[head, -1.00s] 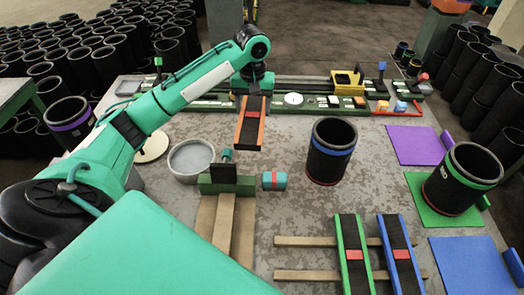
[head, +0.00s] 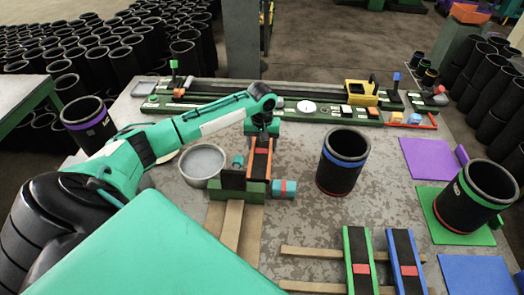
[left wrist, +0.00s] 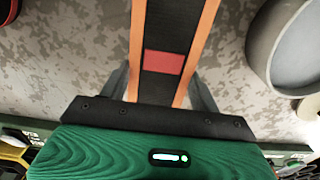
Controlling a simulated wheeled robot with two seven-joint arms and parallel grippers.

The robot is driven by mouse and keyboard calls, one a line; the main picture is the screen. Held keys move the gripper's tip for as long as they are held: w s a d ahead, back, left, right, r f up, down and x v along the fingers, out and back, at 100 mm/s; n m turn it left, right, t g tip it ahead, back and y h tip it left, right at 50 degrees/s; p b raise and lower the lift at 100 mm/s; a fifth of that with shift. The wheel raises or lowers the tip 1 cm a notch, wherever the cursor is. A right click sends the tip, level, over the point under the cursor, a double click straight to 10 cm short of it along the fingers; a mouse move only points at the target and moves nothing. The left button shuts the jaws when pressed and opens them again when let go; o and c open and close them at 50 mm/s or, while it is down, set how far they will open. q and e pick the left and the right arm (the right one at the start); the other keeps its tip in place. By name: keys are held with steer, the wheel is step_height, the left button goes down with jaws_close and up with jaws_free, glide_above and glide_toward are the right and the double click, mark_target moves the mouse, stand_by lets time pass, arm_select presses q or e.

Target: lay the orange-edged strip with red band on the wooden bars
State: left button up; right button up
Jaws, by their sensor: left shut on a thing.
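The orange-edged strip (head: 261,163) is dark, with a red band across it. It hangs from my left gripper (head: 262,134), which is shut on its far end. In the left wrist view the strip (left wrist: 163,30) runs between the fingers (left wrist: 163,85), with the red band in plain sight. The wooden bars (head: 318,253) lie crosswise at the front right, under a green-edged strip (head: 359,255) and a blue-edged strip (head: 405,255), each with a red band. The held strip is apart from these bars, farther back and to the left. My right gripper is out of view.
A green block fixture (head: 225,196) on wooden rails stands just below the held strip, with a teal roller (head: 284,190) beside it. A grey bowl (head: 203,162) is at left. A blue-banded black sleeve (head: 342,165) stands between strip and right side. Bar ends left of the green-edged strip are bare.

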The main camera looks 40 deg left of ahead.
mark_target(262, 153)
arm_select(q)
steer(key=shift+f, duration=2.1)
steer(key=shift+f, duration=0.1)
steer(key=o, duration=1.1)
